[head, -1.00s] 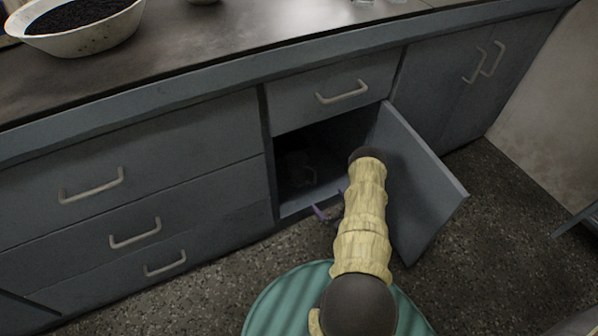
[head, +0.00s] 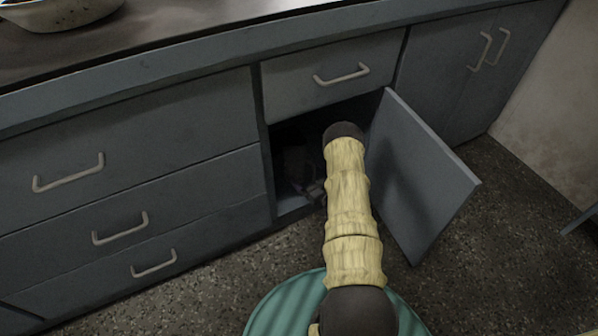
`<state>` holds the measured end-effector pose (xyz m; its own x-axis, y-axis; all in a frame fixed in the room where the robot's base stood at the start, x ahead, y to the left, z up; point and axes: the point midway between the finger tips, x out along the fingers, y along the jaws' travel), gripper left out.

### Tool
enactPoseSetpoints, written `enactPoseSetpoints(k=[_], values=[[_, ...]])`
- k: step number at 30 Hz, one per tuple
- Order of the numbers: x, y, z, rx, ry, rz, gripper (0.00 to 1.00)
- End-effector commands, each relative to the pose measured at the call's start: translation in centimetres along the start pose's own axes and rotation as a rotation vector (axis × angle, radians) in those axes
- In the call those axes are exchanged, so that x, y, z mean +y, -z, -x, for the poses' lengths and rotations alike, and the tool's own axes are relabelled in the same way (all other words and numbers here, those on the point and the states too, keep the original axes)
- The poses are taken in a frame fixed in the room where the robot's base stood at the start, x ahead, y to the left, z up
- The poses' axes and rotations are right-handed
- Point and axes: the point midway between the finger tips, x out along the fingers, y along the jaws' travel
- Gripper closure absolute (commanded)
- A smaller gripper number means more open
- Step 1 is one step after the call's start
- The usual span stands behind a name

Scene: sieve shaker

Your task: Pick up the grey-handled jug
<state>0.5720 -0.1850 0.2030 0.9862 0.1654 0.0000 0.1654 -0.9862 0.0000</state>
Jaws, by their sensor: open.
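A dark, dim shape (head: 296,163) stands inside the open cupboard (head: 293,205) under the counter. It may be the grey-handled jug, but its handle and outline are too dark to make out. My arm reaches down and forward into the cupboard opening and covers its right part. My gripper (head: 314,190) shows only as a small, dim bit left of the arm, just inside the opening near the dark shape. It is open. The shadow hides whether its fingers touch or surround the shape.
The cupboard door (head: 420,180) stands open to the right of my arm, close beside it. A closed drawer (head: 335,72) is above the opening, and closed drawers (head: 130,190) are to the left. A bowl (head: 62,12) sits on the counter. Speckled floor (head: 215,280) is clear in front.

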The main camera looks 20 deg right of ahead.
Motion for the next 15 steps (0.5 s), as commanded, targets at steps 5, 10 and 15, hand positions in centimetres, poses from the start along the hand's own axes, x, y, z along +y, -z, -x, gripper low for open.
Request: enactPoseSetpoints(k=[5,10,15], values=[[0.0,0.1,0.0,0.000,0.000,0.000,0.04],[0.0,-0.1,-0.5,0.001,0.000,0.001,0.04],[0.0,-0.3,-2.0,0.002,0.001,0.002,0.04]])
